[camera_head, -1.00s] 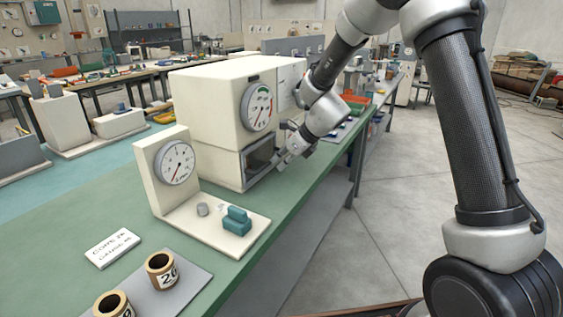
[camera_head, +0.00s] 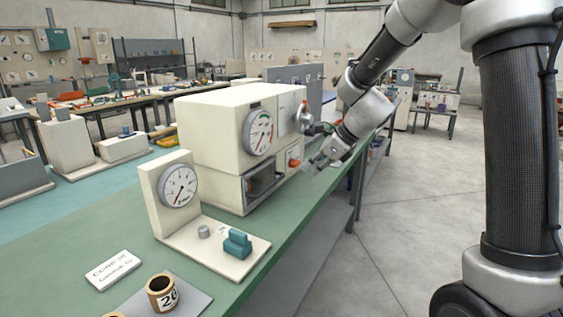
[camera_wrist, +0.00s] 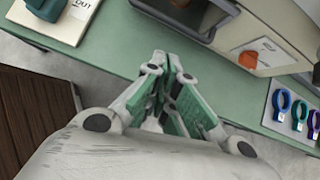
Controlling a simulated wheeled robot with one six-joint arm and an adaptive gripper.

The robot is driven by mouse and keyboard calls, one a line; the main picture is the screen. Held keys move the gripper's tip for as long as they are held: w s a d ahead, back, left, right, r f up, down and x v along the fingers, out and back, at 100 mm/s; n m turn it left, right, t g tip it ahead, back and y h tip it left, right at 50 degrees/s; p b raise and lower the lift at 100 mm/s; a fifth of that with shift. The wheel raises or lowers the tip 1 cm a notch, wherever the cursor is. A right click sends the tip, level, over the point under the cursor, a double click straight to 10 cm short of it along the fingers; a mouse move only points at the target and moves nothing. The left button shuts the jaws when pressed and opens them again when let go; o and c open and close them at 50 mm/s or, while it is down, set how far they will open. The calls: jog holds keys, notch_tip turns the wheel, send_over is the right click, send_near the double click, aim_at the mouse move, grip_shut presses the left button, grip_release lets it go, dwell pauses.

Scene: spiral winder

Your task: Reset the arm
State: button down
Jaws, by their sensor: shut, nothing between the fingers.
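My gripper (camera_head: 318,163) hangs beside the front of the cream machine (camera_head: 205,125), over the green bench's front edge. In the wrist view my gripper (camera_wrist: 162,62) has its green-padded fingers together with nothing between them. The machine has a round dial (camera_head: 258,132), an open dark compartment (camera_head: 264,180) low on its front and an orange knob (camera_head: 294,163). The orange knob also shows in the wrist view (camera_wrist: 248,59), to the right of the fingers and apart from them.
A smaller gauge stand (camera_head: 170,196) with a teal block (camera_head: 237,243) sits nearer on the green bench (camera_head: 75,250). A cardboard tube (camera_head: 161,294) stands on a grey plate. Coloured rings (camera_wrist: 299,115) lie on a white board. The floor (camera_head: 420,200) at right is open.

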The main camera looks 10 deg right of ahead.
jog(key=s+d+f+n+g+h, duration=0.1)
jog(key=s+d+n+g, duration=0.15)
jog(key=s+n, duration=0.35)
jog(key=s+d+n+g+h, duration=0.1)
jog(key=s+d+n, duration=0.2)
jog(key=s+n, duration=0.3)
jog(key=s+d+r+n+t+h, duration=0.1)
jog(key=s+d+r+n+h, duration=0.1)
jog(key=s+d+r+n, duration=0.3)
jog(key=s+d+r+n+t+h, duration=0.2)
jog(key=s+d+r+n, duration=0.3)
jog(key=s+d, duration=0.4)
jog(key=s+n, duration=0.1)
jog(key=s, duration=0.4)
jog(key=shift+s+d, duration=0.15)
jog(key=shift+s, duration=0.05)
jog(key=c, duration=2.2)
grip_release()
